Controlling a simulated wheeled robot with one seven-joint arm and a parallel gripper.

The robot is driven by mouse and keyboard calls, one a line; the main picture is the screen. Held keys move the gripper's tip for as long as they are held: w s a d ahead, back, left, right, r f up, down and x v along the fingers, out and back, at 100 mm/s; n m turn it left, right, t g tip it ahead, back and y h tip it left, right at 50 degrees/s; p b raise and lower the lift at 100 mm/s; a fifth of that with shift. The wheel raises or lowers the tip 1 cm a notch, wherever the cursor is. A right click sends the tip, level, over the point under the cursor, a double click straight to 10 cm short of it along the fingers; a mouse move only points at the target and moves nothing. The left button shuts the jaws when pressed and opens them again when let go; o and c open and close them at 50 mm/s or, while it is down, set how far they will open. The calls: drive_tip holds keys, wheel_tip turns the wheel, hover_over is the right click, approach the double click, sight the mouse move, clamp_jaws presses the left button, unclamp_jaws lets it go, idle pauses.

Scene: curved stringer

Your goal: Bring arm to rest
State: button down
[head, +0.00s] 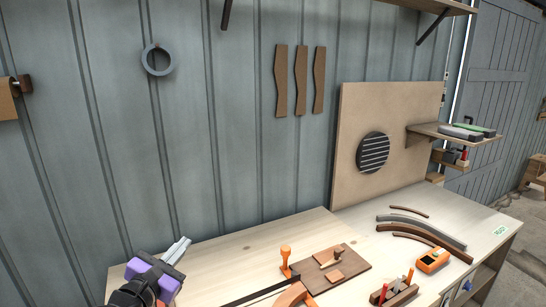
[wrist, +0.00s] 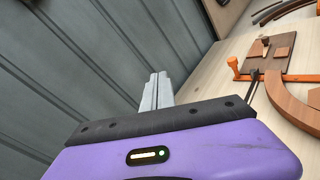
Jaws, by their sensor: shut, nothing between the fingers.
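My gripper (head: 178,249) is at the lower left of the head view, above the left end of the workbench (head: 232,242) and near the grey panelled wall. Its two grey fingers are together with nothing between them. In the wrist view my gripper (wrist: 155,90) points toward the foot of the wall, with the fingers touching side by side. The purple wrist body fills the bottom of that view. No object touches the fingers.
A brown board (head: 338,272) with an orange clamp (head: 286,262) lies on the bench, right of my gripper. A curved wooden piece (head: 290,297) is in front. Curved strips (head: 425,230), an orange device (head: 432,260) and a hand plane (head: 393,293) lie further right. The bench's back left is bare.

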drive_tip(key=s+a+f+m+g+y+b, duration=0.1)
drive_tip(key=s+a+f+m+y, duration=0.15)
drive_tip(key=f, duration=0.25)
drive_tip(key=s+a+f+m+g+y, duration=0.1)
drive_tip(key=s+a+f+y, duration=0.1)
drive_tip(key=a+f+y, duration=0.15)
drive_tip(key=s+d+f+m+g+y+b, duration=0.1)
drive_tip(key=s+d+f+m+y+b, duration=0.1)
drive_tip(key=s+d+f+m+y, duration=0.25)
drive_tip(key=s+d+f+m+y+b, duration=0.1)
drive_tip(key=s+d+f+m+b, duration=0.15)
drive_tip(key=s+f, duration=0.45)
drive_tip(key=s+d+f+m+t+h+b, duration=0.15)
drive_tip(key=s+d+m+b, duration=0.5)
drive_tip(key=s+d, duration=0.9)
drive_tip(key=s+d+f+m+t+h+b, duration=0.1)
drive_tip(key=s+d+m+t+h+b, duration=0.15)
drive_tip(key=s+d+m, duration=1.3)
drive_tip(key=s+d+f+n+g+h+b, duration=0.3)
drive_tip(key=s+d+f+h, duration=0.1)
drive_tip(key=d, duration=0.6)
drive_tip(key=shift+s+f+b, duration=0.3)
drive_tip(key=shift+s+f, duration=0.15)
drive_tip(key=shift+s, duration=0.05)
